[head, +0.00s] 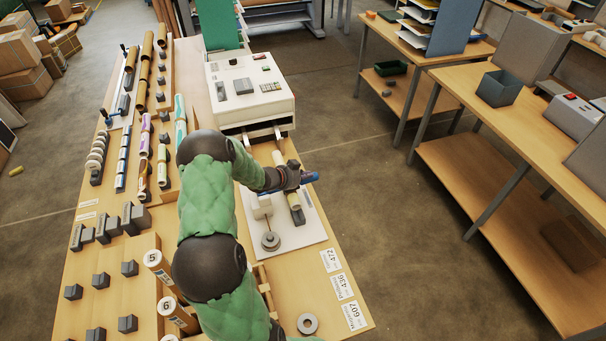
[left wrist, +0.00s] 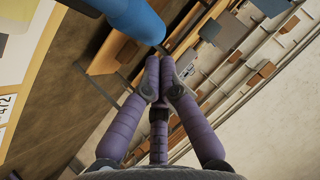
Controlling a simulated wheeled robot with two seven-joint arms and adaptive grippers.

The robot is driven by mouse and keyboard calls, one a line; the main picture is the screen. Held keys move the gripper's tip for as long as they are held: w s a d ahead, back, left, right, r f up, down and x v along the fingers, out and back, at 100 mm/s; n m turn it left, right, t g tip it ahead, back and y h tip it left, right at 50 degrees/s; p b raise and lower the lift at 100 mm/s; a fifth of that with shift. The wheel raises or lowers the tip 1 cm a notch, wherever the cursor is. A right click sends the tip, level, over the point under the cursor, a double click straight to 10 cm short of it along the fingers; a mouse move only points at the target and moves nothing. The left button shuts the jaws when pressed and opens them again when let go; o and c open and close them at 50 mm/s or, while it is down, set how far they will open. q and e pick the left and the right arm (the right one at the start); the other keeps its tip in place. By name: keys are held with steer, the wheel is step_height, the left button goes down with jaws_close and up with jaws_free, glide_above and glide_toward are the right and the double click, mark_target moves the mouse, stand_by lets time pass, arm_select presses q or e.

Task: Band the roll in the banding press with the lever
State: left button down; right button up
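The banding press (head: 310,228) is a pale base plate with small blocks and a round grey weight-like part, right of centre on the bench. A cream roll (head: 279,158) appears to lie along it, its middle hidden by my gripper. My left gripper (head: 294,178) is over the press, beside a blue lever handle (head: 310,177). In the left wrist view the fingers (left wrist: 160,62) are shut against each other with nothing seen between them. The blue handle (left wrist: 138,18) is just beyond the fingertips; I cannot tell whether they touch. My right gripper is not in view.
A white laminator (head: 250,90) stands behind the press. Racks of rolls (head: 145,110) and grey blocks (head: 130,268) fill the bench's left side. Labels (head: 342,288) and a grey ring (head: 307,323) lie near the front. Open floor separates this bench from the right-hand shelving table (head: 490,150).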

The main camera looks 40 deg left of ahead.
mark_target(312, 179)
arm_select(q)
steer(key=shift+w+a+f, duration=0.2)
steer(key=shift+a+f, duration=0.05)
steer(key=shift+f, duration=0.3)
steer(key=shift+w+d+f+b, duration=0.1)
steer(key=shift+w+f+b, duration=0.1)
steer(key=shift+f+b, duration=0.4)
steer(key=shift+w+d+f+b, duration=0.15)
steer(key=shift+f+b, duration=0.3)
steer(key=shift+f, duration=0.25)
steer(key=shift+a, duration=0.1)
steer(key=shift+r, duration=0.15)
